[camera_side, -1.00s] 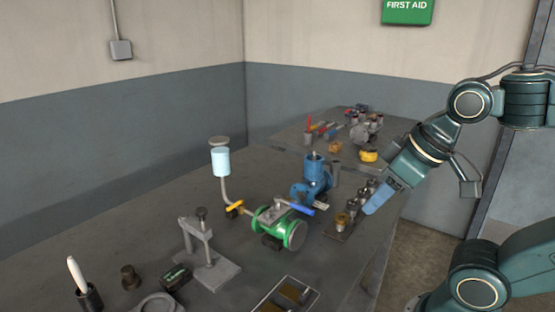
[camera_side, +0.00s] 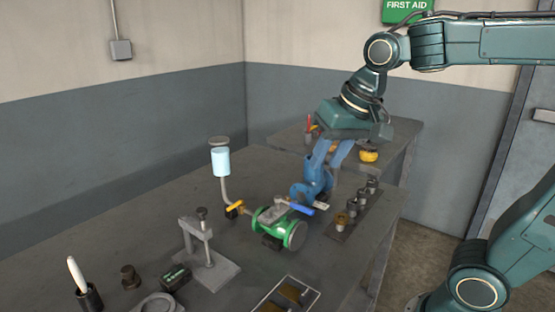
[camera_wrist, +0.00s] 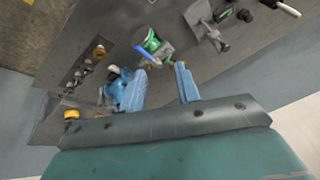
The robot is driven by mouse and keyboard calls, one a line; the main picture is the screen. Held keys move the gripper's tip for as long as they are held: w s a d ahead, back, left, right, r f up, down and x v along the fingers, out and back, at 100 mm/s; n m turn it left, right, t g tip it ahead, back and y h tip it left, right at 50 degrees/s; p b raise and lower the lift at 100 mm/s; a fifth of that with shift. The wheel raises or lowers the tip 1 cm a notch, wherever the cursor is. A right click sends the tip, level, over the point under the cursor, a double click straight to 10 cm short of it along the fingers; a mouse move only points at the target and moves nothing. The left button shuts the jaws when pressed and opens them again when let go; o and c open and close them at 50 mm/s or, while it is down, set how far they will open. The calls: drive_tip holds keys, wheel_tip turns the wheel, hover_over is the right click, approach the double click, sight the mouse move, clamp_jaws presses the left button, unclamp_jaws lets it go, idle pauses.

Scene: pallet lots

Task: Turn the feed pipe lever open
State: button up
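The feed pipe (camera_side: 225,190) rises from the left end of a green valve body (camera_side: 268,222) to a clear, light-blue cup (camera_side: 220,161). A yellow lever (camera_side: 235,207) sits low on this pipe. A second lever, blue (camera_side: 300,208), lies over the green body; this blue lever also shows in the wrist view (camera_wrist: 146,53). My gripper (camera_side: 325,164) is open and empty, its blue fingers pointing down above and behind the green body, by a blue pump (camera_side: 316,186). In the wrist view my gripper (camera_wrist: 160,68) shows a clear gap between its fingers. The yellow lever is not clear there.
A grey clamp stand (camera_side: 205,250) is left of the green body. A strip with several metal fittings (camera_side: 345,222) lies to the right. A tray (camera_side: 285,297) is at the front. A second table (camera_side: 290,135) stands behind. The bench's left rear is clear.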

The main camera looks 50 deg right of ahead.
drive_tip(key=w+d+f+m+g, duration=0.15)
drive_tip(key=w+m, duration=0.45)
drive_tip(key=w, duration=0.9)
drive_tip(key=m, duration=0.7)
hover_over(232, 206)
drive_tip(key=s, duration=0.3)
wheel_tip(232, 206, down, 8)
drive_tip(key=shift+g, duration=0.45)
drive_tip(key=w+f, duration=0.1)
drive_tip(key=f, duration=0.8)
drive_tip(key=w+f, duration=0.1)
drive_tip(key=f, duration=0.3)
drive_tip(key=shift+w+f, duration=0.15)
drive_tip(key=shift+w, duration=0.15)
clamp_jaws()
